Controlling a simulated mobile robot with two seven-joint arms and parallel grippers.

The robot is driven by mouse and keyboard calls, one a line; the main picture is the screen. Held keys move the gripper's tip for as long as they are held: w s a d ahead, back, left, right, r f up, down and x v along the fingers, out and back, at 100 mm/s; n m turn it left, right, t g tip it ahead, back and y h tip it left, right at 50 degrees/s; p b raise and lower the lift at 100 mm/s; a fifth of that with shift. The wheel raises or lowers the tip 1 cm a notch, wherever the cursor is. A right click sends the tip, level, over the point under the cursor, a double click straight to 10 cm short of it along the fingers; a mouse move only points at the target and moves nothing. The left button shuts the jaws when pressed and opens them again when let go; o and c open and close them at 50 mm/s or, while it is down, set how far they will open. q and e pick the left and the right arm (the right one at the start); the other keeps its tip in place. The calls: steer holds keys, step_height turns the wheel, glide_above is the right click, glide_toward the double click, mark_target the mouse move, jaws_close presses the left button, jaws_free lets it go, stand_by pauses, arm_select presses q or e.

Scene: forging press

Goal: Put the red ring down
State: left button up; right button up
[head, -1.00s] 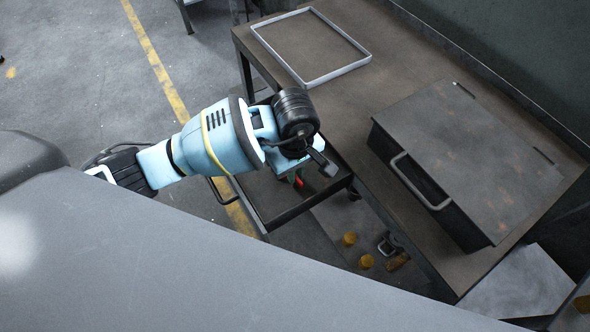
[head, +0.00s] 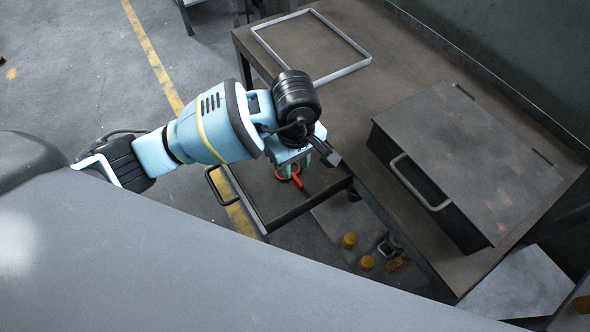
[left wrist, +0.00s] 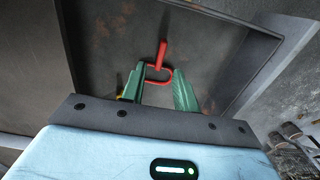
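The red ring (head: 290,173) is a small loop with a short stem, over the bare floor of the dark tray (head: 262,199); it seems to rest there. In the left wrist view the ring (left wrist: 158,82) shows between the tips of my left gripper (left wrist: 160,72). The two green fingers stand apart, one on each side of the ring, and appear open; whether either touches it is hard to tell. In the head view my left gripper (head: 292,164) is just above the ring and partly covers it. My right gripper is not in view.
Right of the tray is a brown workbench (head: 350,105) with a light rectangular frame (head: 340,73) and a dark lidded box with a handle (head: 465,160). Yellow pieces (head: 349,240) lie below the bench edge. The tray around the ring is clear.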

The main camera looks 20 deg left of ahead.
mark_target(294, 177)
arm_select(q)
step_height(294, 177, up, 8)
steer(key=shift+a, duration=0.15)
stand_by(0.5)
